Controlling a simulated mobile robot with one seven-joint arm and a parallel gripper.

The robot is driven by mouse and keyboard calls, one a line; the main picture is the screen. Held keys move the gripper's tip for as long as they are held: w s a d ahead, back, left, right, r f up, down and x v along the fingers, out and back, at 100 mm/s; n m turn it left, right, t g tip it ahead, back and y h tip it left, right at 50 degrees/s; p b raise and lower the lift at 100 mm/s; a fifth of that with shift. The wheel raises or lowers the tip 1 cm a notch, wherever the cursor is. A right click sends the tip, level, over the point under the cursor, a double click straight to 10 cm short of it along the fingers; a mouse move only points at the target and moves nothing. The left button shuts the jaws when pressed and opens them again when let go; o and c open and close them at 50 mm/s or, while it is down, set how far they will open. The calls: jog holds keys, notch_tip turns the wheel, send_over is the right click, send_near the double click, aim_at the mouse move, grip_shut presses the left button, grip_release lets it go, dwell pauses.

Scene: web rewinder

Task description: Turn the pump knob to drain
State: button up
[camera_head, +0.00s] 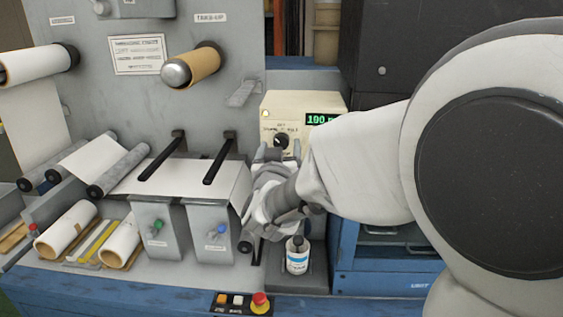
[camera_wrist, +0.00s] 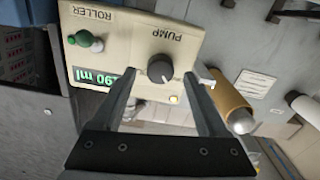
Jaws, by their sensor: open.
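The cream pump unit (camera_head: 272,106) stands right of the rewinder panel, with a lit green display (camera_head: 322,118). Its dark round pump knob (camera_head: 281,141) is on the front face. In the wrist view the unit (camera_wrist: 120,40) appears upside down, and the knob (camera_wrist: 160,69) shows under the word PUMP. My gripper (camera_head: 280,152) is in front of the unit. In the wrist view its open fingers (camera_wrist: 162,80) stand on either side of the knob, with gaps visible. I cannot tell their depth relative to it. No drain mark is readable.
A white bottle (camera_head: 297,262) stands below my gripper. A red button (camera_head: 260,302) is on the front control box. Black bars (camera_head: 220,160) stick out left of my gripper. A brown core roll (camera_head: 205,62) is on the take-up spindle, also in the wrist view (camera_wrist: 232,98).

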jog(key=s+b, duration=0.1)
jog(key=s, duration=1.5)
jog(key=shift+a, duration=0.3)
jog(key=s+d+f+g, duration=0.4)
jog(key=s+d+g, duration=0.2)
jog(key=s+d, duration=0.1)
jog(key=s+d+f+m+g, duration=0.1)
jog(key=s+d+f+g, duration=0.4)
jog(key=d, duration=0.5)
jog(key=s+g, duration=0.1)
jog(key=s, duration=0.1)
jog(key=shift+s+d+y, duration=0.2)
jog(key=shift+s+y, duration=0.1)
jog(key=shift+s, duration=0.05)
